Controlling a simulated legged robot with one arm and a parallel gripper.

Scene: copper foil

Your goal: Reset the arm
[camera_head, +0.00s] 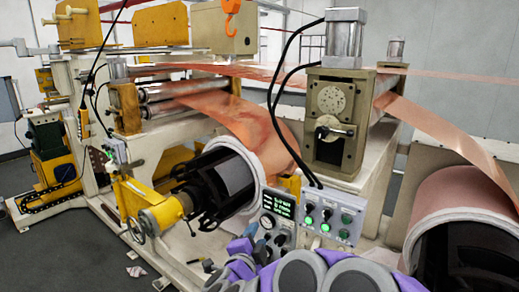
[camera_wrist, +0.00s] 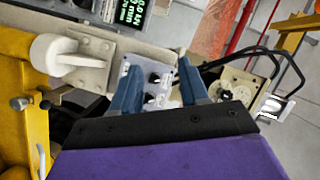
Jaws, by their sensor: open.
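My gripper (camera_wrist: 157,76) shows in the wrist view as two blue fingers set wide apart, with nothing seen held between them. Beyond and between the fingers is a light control panel (camera_wrist: 158,70) with dark knobs. In the head view my purple and grey arm (camera_head: 333,277) is folded across the bottom edge, in front of the machine's controls. The fingertips cannot be made out clearly there. The control panel (camera_head: 325,218) with green-lit buttons stands just beyond the arm. I cannot tell whether the fingers touch it.
A dark display (camera_head: 284,206) with green text is left of the panel. A copper foil roll (camera_head: 233,118) feeds over the machine, and another roll (camera_head: 464,200) is at right. A yellow handwheel unit (camera_head: 160,214) juts out at left. Dark floor (camera_head: 60,250) is open at lower left.

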